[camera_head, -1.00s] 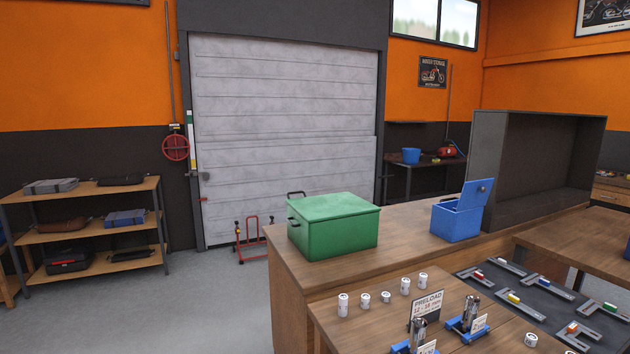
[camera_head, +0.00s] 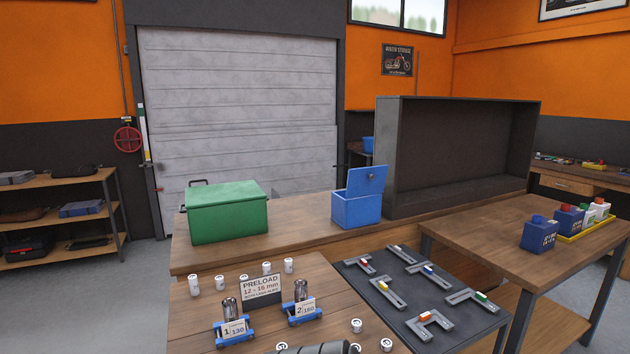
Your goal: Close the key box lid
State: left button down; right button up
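A small blue key box (camera_head: 355,209) stands on the wooden counter, right of the green box. Its blue lid (camera_head: 367,180) is raised, standing up and tilted at the back right of the box, with a small dark round spot on it. Neither of my grippers shows in the head view. A dark grey cylindrical shape at the bottom edge may be part of my arm.
A green lidded box (camera_head: 228,212) sits left on the counter (camera_head: 300,243). A large dark open cabinet (camera_head: 455,155) stands right of the key box. In front are a preload sign (camera_head: 261,289), white cylinders, and a dark mat (camera_head: 400,318) with calipers. A side table (camera_head: 480,232) holds bottles.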

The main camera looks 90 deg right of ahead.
aim_at(366, 181)
jog(key=u, duration=1.15)
jog(key=k, duration=1.7)
jog(key=z, duration=4.05)
